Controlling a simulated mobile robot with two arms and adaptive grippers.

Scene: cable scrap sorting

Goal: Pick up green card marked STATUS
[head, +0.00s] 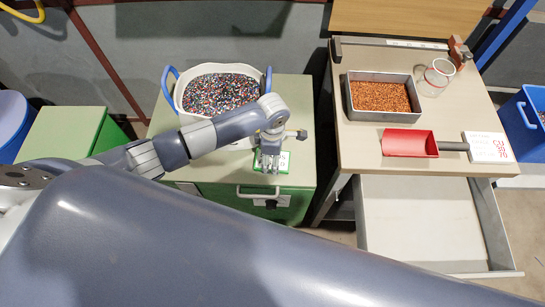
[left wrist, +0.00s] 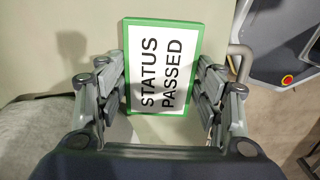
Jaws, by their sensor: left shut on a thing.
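The green-bordered card (left wrist: 163,65) reads "STATUS PASSED" in black on white in the left wrist view. In the head view, part of the card (head: 284,161) shows over the front of the green cabinet's top, partly hidden by my left gripper. My left gripper (head: 269,166) is shut on the card, with a finger at each long side in the left wrist view. I cannot tell whether the card still touches the cabinet top. My right gripper is in neither view.
A white tub (head: 180,98) of mixed granules stands behind on the green cabinet (head: 302,112). To the right, a workbench (head: 352,143) holds a metal tray (head: 352,116) of copper granules, a red scoop (head: 408,143) and a white sign (head: 489,147). An open drawer (head: 420,222) juts out below.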

